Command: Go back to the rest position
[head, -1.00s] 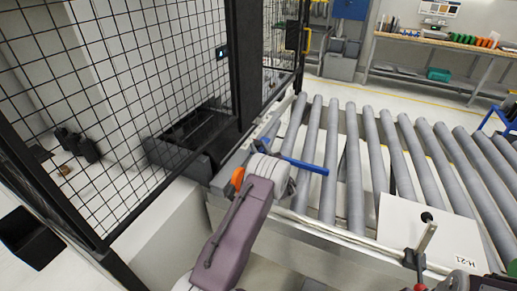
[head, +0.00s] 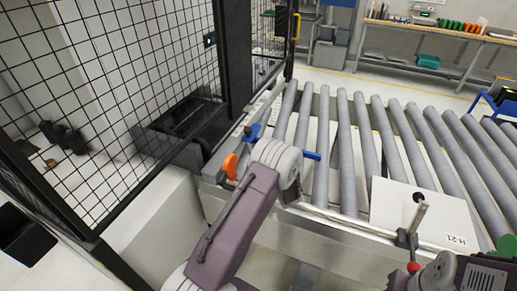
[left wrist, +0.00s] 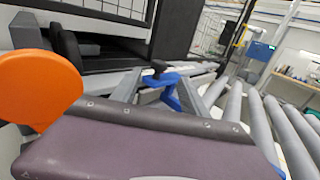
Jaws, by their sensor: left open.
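My left arm rises from the bottom of the head view, with a purple link and a grey joint beside the conveyor's near left corner. Parts that look like my right arm show at the bottom right; I see no right fingers.
A mesh fence (head: 110,100) stands left.

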